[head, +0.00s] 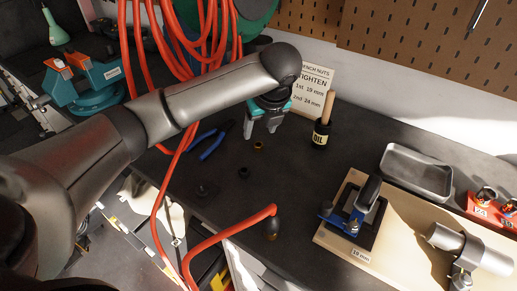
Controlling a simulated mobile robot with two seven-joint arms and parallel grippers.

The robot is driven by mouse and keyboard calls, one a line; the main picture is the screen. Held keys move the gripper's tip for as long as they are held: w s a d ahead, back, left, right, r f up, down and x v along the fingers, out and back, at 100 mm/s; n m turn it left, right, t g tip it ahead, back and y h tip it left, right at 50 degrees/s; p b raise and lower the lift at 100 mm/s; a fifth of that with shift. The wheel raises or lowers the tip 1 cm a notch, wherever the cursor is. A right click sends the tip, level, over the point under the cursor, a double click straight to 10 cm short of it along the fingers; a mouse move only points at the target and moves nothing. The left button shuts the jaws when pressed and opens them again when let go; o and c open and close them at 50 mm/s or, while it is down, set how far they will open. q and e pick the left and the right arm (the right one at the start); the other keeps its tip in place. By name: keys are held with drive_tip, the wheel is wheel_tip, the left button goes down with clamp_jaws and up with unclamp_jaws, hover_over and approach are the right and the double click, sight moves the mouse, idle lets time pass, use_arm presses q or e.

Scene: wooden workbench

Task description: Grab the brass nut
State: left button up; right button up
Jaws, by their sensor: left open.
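A small brass nut (258,146) lies on the dark benchtop, just below the fingertips in the picture. My left gripper (260,129) reaches in from the left, its fingers pointing down and open, with nothing seen between them. The fingertips appear close to the nut and a little behind it; I cannot tell their exact height. My right gripper is not in view.
A dark nut (244,171) and a dark flat part (203,190) lie nearer the front edge. A red hose (228,228) crosses the front. A metal tray (417,174) sits further right.

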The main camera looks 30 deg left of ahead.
sight(258, 143)
use_arm(q)
drive_tip(key=x, duration=0.3)
drive_tip(key=b+x, duration=0.1)
drive_tip(key=x, duration=0.2)
drive_tip(key=shift+w+d+f, duration=0.1)
drive_tip(key=shift+w+f, duration=0.15)
drive_tip(key=shift+f, duration=0.15)
clamp_jaws()
drive_tip(key=shift+r, duration=0.1)
